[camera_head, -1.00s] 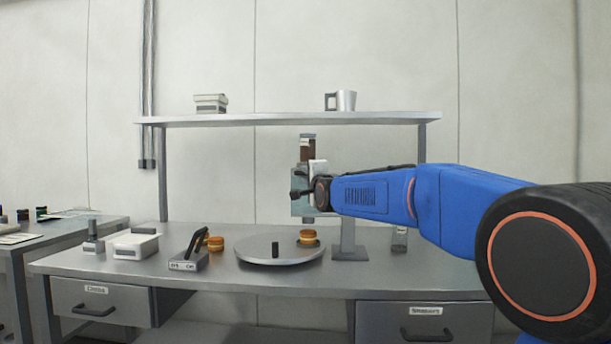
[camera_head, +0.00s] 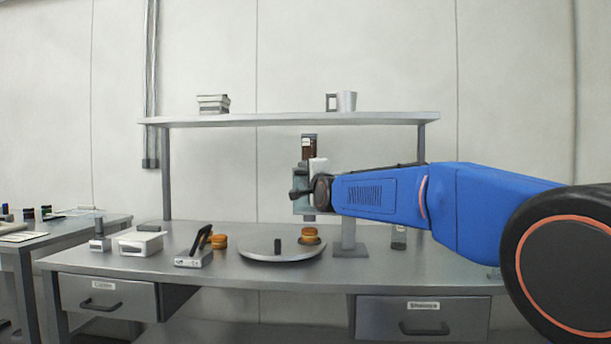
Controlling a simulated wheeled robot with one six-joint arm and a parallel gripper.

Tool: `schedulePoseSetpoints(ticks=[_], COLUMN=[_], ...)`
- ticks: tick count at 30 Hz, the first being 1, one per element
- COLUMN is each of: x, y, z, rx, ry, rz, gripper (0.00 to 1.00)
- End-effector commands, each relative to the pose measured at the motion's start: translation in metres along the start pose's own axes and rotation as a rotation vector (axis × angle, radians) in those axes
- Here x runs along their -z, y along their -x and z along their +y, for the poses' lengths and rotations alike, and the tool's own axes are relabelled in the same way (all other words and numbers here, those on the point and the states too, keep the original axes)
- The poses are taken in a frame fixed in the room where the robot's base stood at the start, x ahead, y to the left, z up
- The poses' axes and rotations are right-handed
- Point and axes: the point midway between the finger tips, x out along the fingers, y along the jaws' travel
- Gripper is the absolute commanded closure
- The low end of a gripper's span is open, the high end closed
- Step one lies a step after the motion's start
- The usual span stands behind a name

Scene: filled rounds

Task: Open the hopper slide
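The hopper (camera_head: 309,147) is a narrow upright unit with dark brown filling in its top, set on a grey stand (camera_head: 349,238) above the bench. My gripper (camera_head: 301,193) is at the front of the hopper's lower body, around the height of its slide. My wrist and the dark gripper parts cover much of that area. The slide itself cannot be made out, nor whether the fingers are open or closed on it. A round metal turntable (camera_head: 262,250) stands below, with a filled round (camera_head: 309,236) on its right side.
Another round (camera_head: 219,241), a black-handled tool (camera_head: 199,247) and a white box (camera_head: 140,243) stand on the left of the bench (camera_head: 420,275). The bench's right front is clear.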

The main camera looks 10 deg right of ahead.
Motion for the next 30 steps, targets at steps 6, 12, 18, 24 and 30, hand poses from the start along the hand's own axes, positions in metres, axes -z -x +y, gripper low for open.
schedulePoseSetpoints(ticks=[6,12,18,24,30], x=[0.000,0.000,0.000,0.000,0.000], y=[0.001,0.015,0.048,0.083,0.117], z=[0.001,0.000,0.000,0.001,0.001], rx=[-0.002,-0.001,0.000,-0.001,-0.001], ry=[0.000,0.000,0.000,0.000,-0.001], rz=[0.000,0.000,0.000,0.000,0.000], gripper=[0.69,0.69,0.69,0.69,0.69])
